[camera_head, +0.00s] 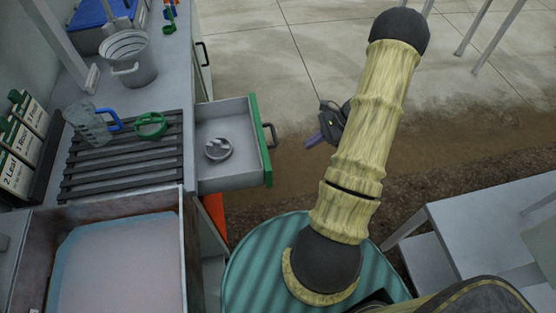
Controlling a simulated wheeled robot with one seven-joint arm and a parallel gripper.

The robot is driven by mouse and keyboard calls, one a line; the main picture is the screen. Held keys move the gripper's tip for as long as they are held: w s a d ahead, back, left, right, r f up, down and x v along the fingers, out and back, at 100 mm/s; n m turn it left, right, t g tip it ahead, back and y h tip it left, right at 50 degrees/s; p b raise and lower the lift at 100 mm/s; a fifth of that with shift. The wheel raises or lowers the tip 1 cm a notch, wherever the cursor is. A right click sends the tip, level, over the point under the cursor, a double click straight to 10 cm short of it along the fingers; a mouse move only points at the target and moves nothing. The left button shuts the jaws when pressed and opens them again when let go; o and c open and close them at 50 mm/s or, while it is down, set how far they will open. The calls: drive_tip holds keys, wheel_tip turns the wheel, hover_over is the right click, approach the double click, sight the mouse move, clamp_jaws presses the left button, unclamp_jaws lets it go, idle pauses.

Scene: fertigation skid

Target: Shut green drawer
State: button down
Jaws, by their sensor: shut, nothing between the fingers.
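The green drawer (262,140) stands pulled out from the counter, its green front facing right with a dark handle (270,135) on it. Its grey inside shows, with a small round grey fitting (217,149) lying in it. My gripper (315,139) is to the right of the drawer front, apart from the handle, with purple fingertips pointing left. The fingers look shut and empty. My arm's yellowish links partly hide the gripper's body.
A slatted rack (120,175) on the counter carries a clear jug (88,124) and a green ring-shaped item (150,125). A metal bucket (130,62) stands behind. A basin (115,260) is at lower left, a grey table (480,225) at right. Floor beyond the drawer is clear.

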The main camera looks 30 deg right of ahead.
drive_tip(key=shift+a+f, duration=0.1)
drive_tip(key=shift+f, duration=0.05)
drive_tip(key=a+r+p+x, duration=0.1)
drive_tip(key=a+r+x, duration=0.1)
drive_tip(key=x, duration=1)
drive_tip(key=shift+w+a, duration=0.2)
drive_tip(key=shift+w, duration=0.15)
drive_tip(key=shift+w+f, duration=0.1)
drive_tip(key=shift+f, duration=0.05)
